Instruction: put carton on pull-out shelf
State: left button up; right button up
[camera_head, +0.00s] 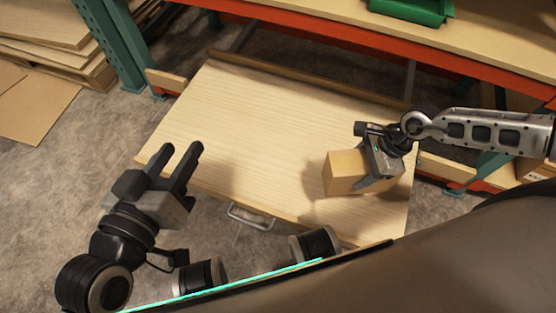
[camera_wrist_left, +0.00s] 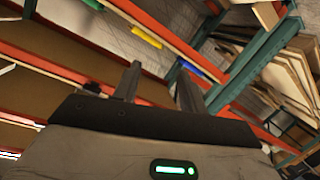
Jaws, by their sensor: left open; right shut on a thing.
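The carton (camera_head: 342,173) is a small tan box at the right part of the pull-out shelf in the head view. My right gripper (camera_head: 372,168) is shut on it from the right. I cannot tell whether the carton touches the shelf or hangs just above it. The pull-out shelf (camera_head: 240,130) is a pale wooden board, drawn out, with a metal handle (camera_head: 250,217) on its near edge. My left gripper (camera_head: 178,160) is open and empty near the shelf's left front corner. Its two fingers also show in the left wrist view (camera_wrist_left: 157,88).
An orange-beamed rack (camera_head: 340,50) with a green bin (camera_head: 412,10) on its upper board stands behind the shelf. A green post (camera_head: 112,45) and stacked boards (camera_head: 50,25) are at the upper left. The shelf's middle and left are clear.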

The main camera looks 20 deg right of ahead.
jog(key=shift+w+d+f, duration=0.1)
jog(key=shift+d+f, duration=0.05)
jog(key=shift+f, duration=0.35)
jog(key=shift+w+f+m+b, duration=0.15)
jog(key=shift+w+m+b, duration=0.05)
jog(key=shift+m+b, duration=0.15)
jog(key=w+a+f+b, duration=0.2)
jog(key=w+f+b, duration=0.1)
jog(key=f, duration=0.1)
jog(key=w+a+f+b, duration=0.3)
jog(key=w+f, duration=0.1)
jog(key=w+a+f+b, duration=0.2)
jog(key=w+f+b, duration=0.1)
jog(key=w+f, duration=0.1)
jog(key=shift+a+f+b, duration=0.2)
jog(key=shift+a+b, duration=0.15)
jog(key=shift+a, duration=0.05)
jog(key=shift+f, duration=0.1)
pick_arm(q)
notch_tip(320, 180, up, 12)
jog(key=m+t+h, duration=0.5)
jog(key=m+h, duration=0.4)
jog(key=m, duration=0.1)
jog(key=shift+w+d, duration=0.15)
jog(key=shift+w, duration=0.1)
jog(key=shift+f, duration=0.1)
pick_arm(e)
jog(key=o, duration=1.7)
jog(key=shift+s+f, duration=0.1)
jog(key=shift+f, duration=0.05)
